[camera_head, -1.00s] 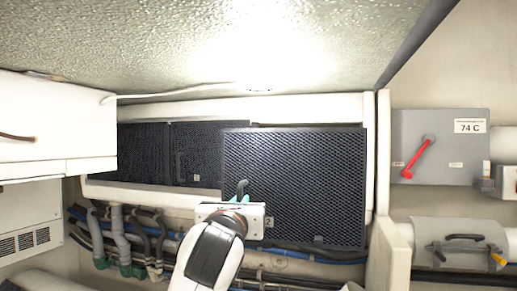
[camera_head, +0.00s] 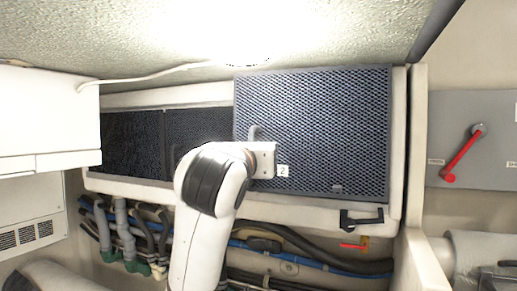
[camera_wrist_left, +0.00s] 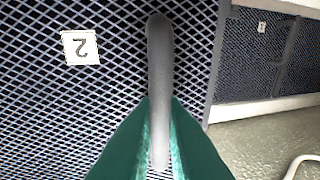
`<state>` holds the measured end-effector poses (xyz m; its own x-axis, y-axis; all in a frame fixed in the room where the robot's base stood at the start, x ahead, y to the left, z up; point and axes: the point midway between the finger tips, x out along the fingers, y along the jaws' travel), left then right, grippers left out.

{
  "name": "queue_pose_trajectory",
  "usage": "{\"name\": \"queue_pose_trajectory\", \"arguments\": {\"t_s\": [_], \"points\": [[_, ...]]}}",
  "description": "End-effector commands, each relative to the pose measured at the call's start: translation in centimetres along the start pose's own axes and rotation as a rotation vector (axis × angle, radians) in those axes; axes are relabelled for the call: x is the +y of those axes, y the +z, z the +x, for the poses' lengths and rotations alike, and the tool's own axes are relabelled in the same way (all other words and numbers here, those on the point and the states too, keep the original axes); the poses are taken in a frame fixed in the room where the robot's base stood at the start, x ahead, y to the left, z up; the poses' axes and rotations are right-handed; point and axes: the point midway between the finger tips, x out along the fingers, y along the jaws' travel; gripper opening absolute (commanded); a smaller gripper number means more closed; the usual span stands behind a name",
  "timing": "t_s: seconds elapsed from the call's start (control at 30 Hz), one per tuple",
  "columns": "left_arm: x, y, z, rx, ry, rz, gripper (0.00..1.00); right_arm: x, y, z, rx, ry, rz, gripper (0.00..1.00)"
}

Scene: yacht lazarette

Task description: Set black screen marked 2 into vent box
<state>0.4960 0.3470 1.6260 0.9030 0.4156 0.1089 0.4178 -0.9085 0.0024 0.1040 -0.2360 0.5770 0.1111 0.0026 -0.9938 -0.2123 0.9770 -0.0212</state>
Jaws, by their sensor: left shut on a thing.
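The black mesh screen marked 2 (camera_head: 325,125) is upright in front of the right part of the white vent box (camera_head: 310,212). Its top edge overlaps the box's upper rim, and its bottom edge lies just above the lower rim. I cannot tell how far it stands off the box. My left gripper (camera_wrist_left: 160,125) is shut on the screen's grey bar handle (camera_wrist_left: 160,55); the hand hides its fingers in the head view. The label 2 (camera_wrist_left: 81,47) shows upside down in the wrist view. My right gripper is not in view.
Two dark screens (camera_head: 132,145) sit in the box's left part. A black latch (camera_head: 361,218) is on the lower right rim. Hoses (camera_head: 125,232) run below. A white cabinet (camera_head: 45,115) is at left, a grey switch box with red lever (camera_head: 462,152) at right.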

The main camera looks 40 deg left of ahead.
Motion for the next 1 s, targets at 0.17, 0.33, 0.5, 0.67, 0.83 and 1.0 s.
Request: {"name": "queue_pose_trajectory", "arguments": {"t_s": [0.17,0.33,0.5,0.67,0.83,1.0], "points": [[-0.1,-0.2,-0.1,0.005,0.0,-0.003,0.0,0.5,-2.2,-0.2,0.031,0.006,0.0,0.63],[-0.1,-0.3,-0.3,0.006,0.036,-0.008,0.0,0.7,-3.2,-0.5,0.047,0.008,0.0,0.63],[0.1,-0.2,0.6,0.002,0.047,-0.009,0.0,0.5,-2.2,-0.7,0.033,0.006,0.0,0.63],[0.3,-0.1,1.6,0.003,0.046,-0.01,0.0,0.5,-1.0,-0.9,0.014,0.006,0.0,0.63],[0.6,0.0,2.8,0.003,0.046,-0.01,0.0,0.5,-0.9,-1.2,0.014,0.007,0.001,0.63],[0.8,0.2,3.9,0.002,0.046,-0.009,0.0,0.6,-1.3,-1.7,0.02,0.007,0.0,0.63]]}}
